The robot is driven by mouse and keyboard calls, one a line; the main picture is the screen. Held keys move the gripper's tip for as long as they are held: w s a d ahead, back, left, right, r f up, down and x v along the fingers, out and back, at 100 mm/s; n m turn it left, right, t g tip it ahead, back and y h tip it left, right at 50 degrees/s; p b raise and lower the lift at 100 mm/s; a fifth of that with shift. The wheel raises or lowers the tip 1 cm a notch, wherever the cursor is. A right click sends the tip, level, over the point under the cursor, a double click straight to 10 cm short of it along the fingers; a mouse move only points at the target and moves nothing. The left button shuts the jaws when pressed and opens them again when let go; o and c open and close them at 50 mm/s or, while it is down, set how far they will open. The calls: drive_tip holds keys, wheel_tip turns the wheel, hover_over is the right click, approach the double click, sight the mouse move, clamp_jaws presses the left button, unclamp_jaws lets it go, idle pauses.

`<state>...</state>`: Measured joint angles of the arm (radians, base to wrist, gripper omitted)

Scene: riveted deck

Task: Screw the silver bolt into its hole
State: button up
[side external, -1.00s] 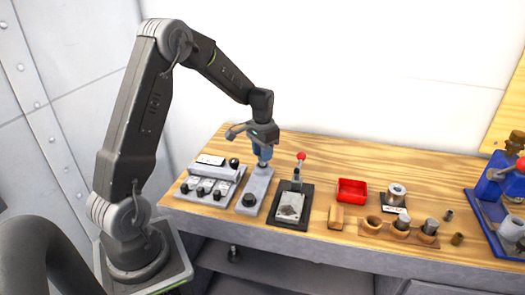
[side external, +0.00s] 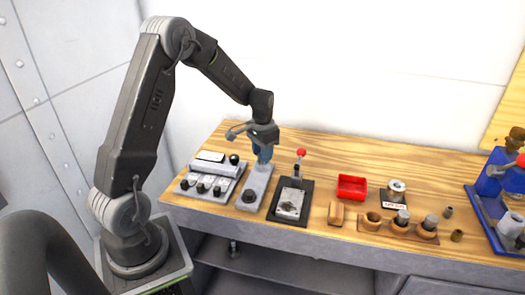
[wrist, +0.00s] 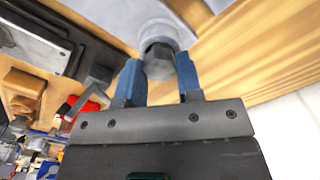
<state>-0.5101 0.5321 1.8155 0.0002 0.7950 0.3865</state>
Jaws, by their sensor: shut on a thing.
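My gripper (side external: 263,156) points down over the far end of a grey block (side external: 254,192) on the wooden bench. In the wrist view its two blue fingers (wrist: 159,70) are closed on the silver bolt (wrist: 158,58), whose grey head shows between the tips. Beyond the head is a round light collar (wrist: 152,36) on the grey block. The fingers hide the bolt in the side view. The hole and the bolt's lower end are hidden, so I cannot tell how deep it sits. A dark round knob (side external: 249,197) is on the block's near end.
A panel with knobs (side external: 208,184) stands close on the left. A plate with a red-tipped lever (side external: 291,204) stands close on the right. Farther right are a red tray (side external: 352,187), a spool (side external: 396,188), a wooden cup rack (side external: 398,229) and a blue machine (side external: 490,183).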

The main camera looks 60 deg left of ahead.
drive_tip(key=o, duration=0.9)
wheel_tip(320, 180, up, 14)
drive_tip(key=shift+f, duration=0.1)
idle(0.3)
drive_tip(key=shift+c, duration=0.7)
drive_tip(key=shift+m, duration=0.7)
wheel_tip(320, 180, down, 5)
drive_tip(key=shift+f, duration=4.55)
